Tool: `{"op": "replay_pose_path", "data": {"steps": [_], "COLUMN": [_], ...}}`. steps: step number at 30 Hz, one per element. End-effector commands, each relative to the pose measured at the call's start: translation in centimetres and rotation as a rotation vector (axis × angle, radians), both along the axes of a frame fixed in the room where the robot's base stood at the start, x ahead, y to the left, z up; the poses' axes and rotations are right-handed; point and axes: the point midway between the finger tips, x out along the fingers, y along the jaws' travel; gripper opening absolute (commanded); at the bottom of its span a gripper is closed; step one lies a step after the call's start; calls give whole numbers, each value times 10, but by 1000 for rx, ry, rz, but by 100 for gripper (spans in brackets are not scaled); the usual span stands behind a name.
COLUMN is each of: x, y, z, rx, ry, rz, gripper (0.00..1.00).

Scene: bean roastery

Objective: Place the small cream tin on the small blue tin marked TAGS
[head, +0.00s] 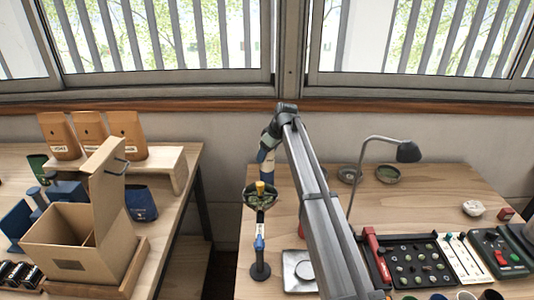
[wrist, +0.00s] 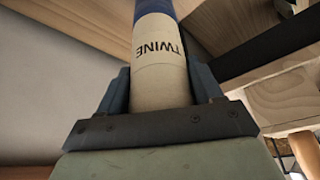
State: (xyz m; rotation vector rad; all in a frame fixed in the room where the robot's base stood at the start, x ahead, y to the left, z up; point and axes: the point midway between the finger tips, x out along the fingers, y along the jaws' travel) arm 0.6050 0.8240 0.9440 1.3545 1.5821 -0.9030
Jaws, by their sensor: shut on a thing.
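A small cream tin (wrist: 160,80) marked TWINE is between the jaws of my gripper (wrist: 162,88) in the wrist view. The gripper is shut on it. The lettering shows upside down. A dark blue part (wrist: 152,8) shows at the tin's far end; I cannot tell whether it belongs to this tin or is another thing. No TAGS marking is readable in either view.
A lamp (head: 408,151), dishes (head: 388,173) and a black tray (head: 421,284) are further right. The left table holds an open box (head: 70,235) and a blue container (head: 141,203). A gap separates the tables.

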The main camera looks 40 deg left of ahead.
Motion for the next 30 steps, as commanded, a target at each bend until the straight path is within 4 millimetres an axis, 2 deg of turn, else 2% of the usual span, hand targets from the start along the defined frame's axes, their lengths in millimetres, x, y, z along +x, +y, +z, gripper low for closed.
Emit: {"op": "replay_pose_path", "data": {"steps": [5,6,13,23,26,30], "x": [0,0,0,0,1,2], "y": [0,0,0,0,-4,-13], "z": [-3,-3,-2,1,9,30], "rx": [0,0,0,0,0,1], "ry": [0,0,0,0,0,-1], "rz": [0,0,0,0,0,0], "gripper": [25,68,90,91,91,91]}}
